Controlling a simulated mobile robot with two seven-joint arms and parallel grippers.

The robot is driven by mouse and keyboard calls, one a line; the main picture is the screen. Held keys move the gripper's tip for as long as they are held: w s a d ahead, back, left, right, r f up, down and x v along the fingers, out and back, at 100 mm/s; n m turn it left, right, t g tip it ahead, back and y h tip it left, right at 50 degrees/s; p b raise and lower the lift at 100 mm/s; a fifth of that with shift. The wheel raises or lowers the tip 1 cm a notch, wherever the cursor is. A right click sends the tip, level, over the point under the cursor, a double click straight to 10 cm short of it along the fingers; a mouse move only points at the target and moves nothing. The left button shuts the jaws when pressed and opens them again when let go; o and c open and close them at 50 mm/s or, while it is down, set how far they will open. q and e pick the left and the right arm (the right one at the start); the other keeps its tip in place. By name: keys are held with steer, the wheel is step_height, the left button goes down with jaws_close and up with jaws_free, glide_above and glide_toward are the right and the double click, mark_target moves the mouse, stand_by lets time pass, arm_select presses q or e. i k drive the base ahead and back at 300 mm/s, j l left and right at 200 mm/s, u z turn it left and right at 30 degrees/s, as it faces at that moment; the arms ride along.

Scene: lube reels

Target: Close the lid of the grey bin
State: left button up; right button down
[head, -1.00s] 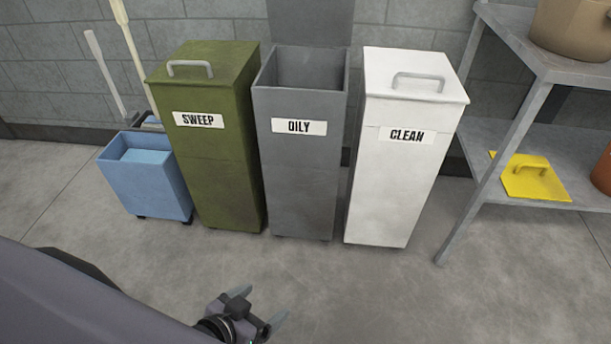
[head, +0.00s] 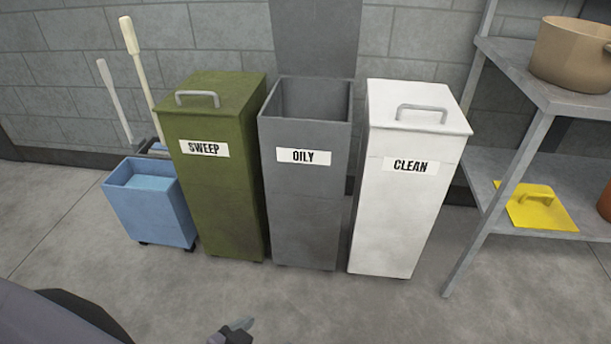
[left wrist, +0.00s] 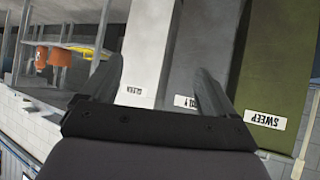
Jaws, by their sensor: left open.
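The grey bin (head: 303,220), labelled OILY, stands upright between the green and white bins. Its lid (head: 316,38) is raised and stands upright behind the open top, against the wall side. The grey bin also shows in the left wrist view (left wrist: 192,50), turned upside down. My left gripper shows at the bottom of the head view (head: 232,333), partly cut off by the frame edge, low in front of the bins. In the left wrist view its two fingers (left wrist: 158,88) are apart with nothing between them. My right gripper is not in view.
A green SWEEP bin (head: 215,195) and a white CLEAN bin (head: 405,215), both with shut lids, flank the grey bin closely. A blue bucket (head: 150,210) stands at left. A metal shelf (head: 500,165) stands at right. The floor in front is clear.

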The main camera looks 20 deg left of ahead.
mark_target(311, 37)
steer(key=j+z, duration=0.35)
steer(key=j, duration=0.45)
steer(key=k+j+z, duration=0.1)
steer(key=j+z, duration=0.2)
steer(key=j, duration=0.5)
